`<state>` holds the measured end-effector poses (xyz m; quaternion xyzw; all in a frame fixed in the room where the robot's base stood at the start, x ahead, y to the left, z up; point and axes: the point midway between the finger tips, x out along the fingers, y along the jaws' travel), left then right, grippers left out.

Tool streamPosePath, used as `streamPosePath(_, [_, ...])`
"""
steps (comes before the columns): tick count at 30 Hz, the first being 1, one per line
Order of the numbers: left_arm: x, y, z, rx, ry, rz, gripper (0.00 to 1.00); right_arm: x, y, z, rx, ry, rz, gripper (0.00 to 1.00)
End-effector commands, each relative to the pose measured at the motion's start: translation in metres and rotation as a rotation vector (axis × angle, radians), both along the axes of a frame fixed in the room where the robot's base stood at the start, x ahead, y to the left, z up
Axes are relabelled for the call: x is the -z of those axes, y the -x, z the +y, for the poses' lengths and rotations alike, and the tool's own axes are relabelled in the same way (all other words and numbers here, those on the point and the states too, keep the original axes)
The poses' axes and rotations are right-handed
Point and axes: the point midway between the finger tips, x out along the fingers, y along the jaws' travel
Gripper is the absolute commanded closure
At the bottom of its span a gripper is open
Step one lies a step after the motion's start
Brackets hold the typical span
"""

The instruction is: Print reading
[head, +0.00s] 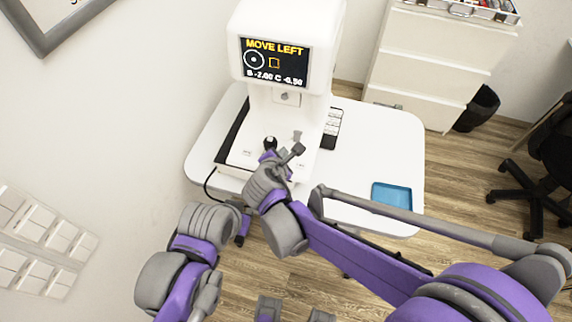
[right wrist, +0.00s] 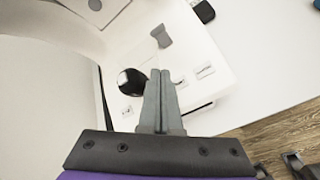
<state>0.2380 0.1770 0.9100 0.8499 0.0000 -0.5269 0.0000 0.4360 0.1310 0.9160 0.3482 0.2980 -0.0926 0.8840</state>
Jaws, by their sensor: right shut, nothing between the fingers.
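The white eye-test machine (head: 285,60) stands on a white table. Its screen (head: 274,63) reads "MOVE LEFT" in yellow, with a white ring, an orange square outline right of it, and "S -2.00 C -0.50" below. A black round knob (head: 270,143) and a grey flared piece (head: 297,135) stand on its base; the right wrist view shows both the knob (right wrist: 131,82) and the grey piece (right wrist: 161,37). My right gripper (right wrist: 160,73) is shut and empty, its tips just right of the knob. Small marked buttons (right wrist: 205,72) lie right of the tips. My left gripper (head: 243,230) is low at the table's left front; its jaws are unclear.
The white table (head: 385,145) has free room on its right, with a blue tray (head: 392,196) near the front. A dark keypad (head: 331,128) lies beside the machine. Drawers (head: 425,65), a black bin (head: 478,108) and a black chair (head: 545,165) stand at the right.

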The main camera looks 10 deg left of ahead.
Motion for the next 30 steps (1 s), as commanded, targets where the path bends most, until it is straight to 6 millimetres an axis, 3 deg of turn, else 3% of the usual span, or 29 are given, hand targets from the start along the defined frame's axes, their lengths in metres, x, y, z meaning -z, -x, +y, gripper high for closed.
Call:
streamPosePath(3, [0.019,0.004,0.000,0.000,0.000,0.008,1.00,0.022,-0.001,0.000,0.001,0.001,0.002,1.00])
streamPosePath(8, [0.028,0.006,0.000,0.000,0.000,0.012,1.00,0.033,-0.004,0.000,0.000,0.000,0.001,1.00])
streamPosePath(30, [0.028,0.006,0.000,0.000,0.000,0.012,1.00,0.033,-0.005,0.000,0.000,0.000,0.000,1.00])
